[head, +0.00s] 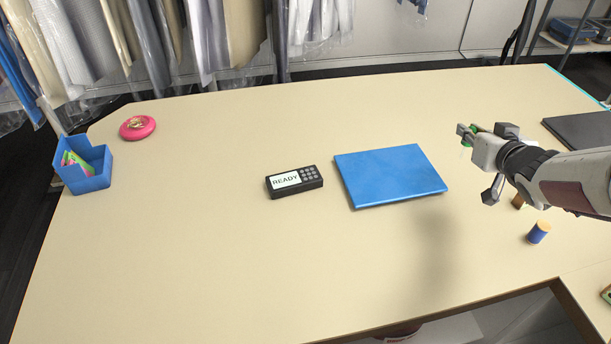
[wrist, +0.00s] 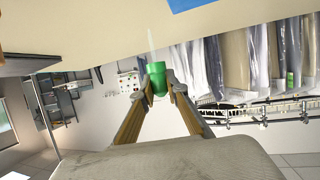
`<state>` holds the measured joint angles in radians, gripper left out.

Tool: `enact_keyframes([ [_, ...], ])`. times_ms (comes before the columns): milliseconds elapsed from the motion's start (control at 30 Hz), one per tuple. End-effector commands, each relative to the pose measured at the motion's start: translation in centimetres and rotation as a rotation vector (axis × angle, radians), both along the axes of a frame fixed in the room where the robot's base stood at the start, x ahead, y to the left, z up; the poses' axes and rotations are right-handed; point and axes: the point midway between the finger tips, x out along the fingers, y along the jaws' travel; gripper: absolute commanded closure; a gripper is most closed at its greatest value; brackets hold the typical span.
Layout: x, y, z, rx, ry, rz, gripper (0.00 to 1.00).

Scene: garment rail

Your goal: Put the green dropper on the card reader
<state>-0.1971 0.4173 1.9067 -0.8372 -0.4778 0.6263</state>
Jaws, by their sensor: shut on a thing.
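My gripper (head: 470,133) is in the air at the right of the head view, above the table and to the right of the blue mat. It is shut on the green dropper (wrist: 157,78), which shows between the fingertips in the wrist view, with a pale clear tip pointing up in that picture. In the head view only a small green part of the dropper (head: 474,129) shows; the rest is hidden by the fingers. The card reader (head: 311,184) is a black block with a white "READY" screen and grey keys. It lies flat mid-table, left of the blue mat, with nothing on it.
The flat blue mat (head: 390,175) lies between card reader and gripper. A dark flat thing (head: 583,129) lies far right. A pink dish (head: 137,128) and blue box (head: 97,177) stand left. The front middle is clear.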

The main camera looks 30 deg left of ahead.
Motion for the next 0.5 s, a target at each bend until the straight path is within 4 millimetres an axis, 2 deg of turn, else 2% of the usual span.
enact_keyframes([
  [33,-0.5,1.7,0.0,-0.001,0.000,0.030,0.95],
  [100,-1.2,4.0,0.1,0.000,-0.001,0.069,0.95],
  [500,-6.7,16.5,1.1,0.000,-0.001,0.320,0.95],
])
